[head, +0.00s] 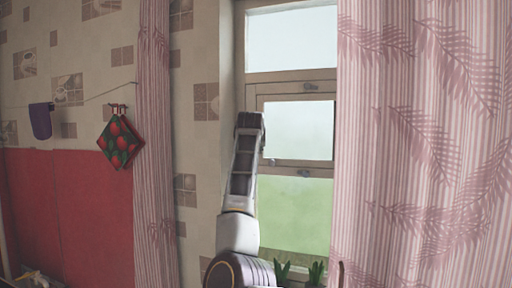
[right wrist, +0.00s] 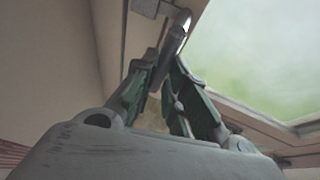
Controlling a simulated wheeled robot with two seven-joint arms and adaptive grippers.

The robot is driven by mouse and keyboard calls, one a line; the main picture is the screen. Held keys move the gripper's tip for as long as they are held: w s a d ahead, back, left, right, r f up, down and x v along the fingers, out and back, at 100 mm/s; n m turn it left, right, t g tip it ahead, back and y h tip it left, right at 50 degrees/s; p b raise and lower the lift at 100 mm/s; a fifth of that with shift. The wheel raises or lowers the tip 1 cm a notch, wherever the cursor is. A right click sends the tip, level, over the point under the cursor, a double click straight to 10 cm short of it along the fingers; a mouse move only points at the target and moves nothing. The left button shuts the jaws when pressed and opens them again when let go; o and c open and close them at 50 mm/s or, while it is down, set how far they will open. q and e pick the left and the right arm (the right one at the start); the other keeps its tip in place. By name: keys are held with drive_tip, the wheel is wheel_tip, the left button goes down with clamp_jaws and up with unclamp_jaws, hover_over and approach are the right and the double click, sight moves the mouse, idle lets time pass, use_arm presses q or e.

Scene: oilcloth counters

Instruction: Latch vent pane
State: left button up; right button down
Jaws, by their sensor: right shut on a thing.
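The vent pane (head: 297,131) is the small framed middle pane of the window in the head view. It looks roughly flush with the frame, though I cannot tell whether it is fully shut. In the right wrist view my right gripper (right wrist: 176,55) is shut on a small metal latch handle (right wrist: 176,38), which hangs from a plate (right wrist: 155,8) on the frame. Glass shows to its right. In the head view my raised arm covers the pane's left edge and hides the gripper's fingertips and this latch. My left gripper is not in view.
A pink curtain (head: 420,150) hangs close on the right, another (head: 155,150) on the left. Green potted plants (head: 316,272) stand low at the window. A patterned potholder (head: 120,141) hangs on the wall.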

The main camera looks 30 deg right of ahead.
drive_tip(key=shift+s+d+r, duration=0.1)
drive_tip(key=shift+d+r, duration=0.05)
drive_tip(key=shift+r, duration=0.4)
drive_tip(key=c, duration=1.7)
unclamp_jaws()
drive_tip(key=shift+o, duration=1.2)
drive_tip(key=shift+f, duration=0.2)
drive_tip(key=shift+w+f, duration=0.2)
drive_tip(key=shift+w, duration=0.05)
drive_tip(key=v, duration=1.2)
drive_tip(key=shift+d+f, duration=0.1)
drive_tip(key=shift+d, duration=0.05)
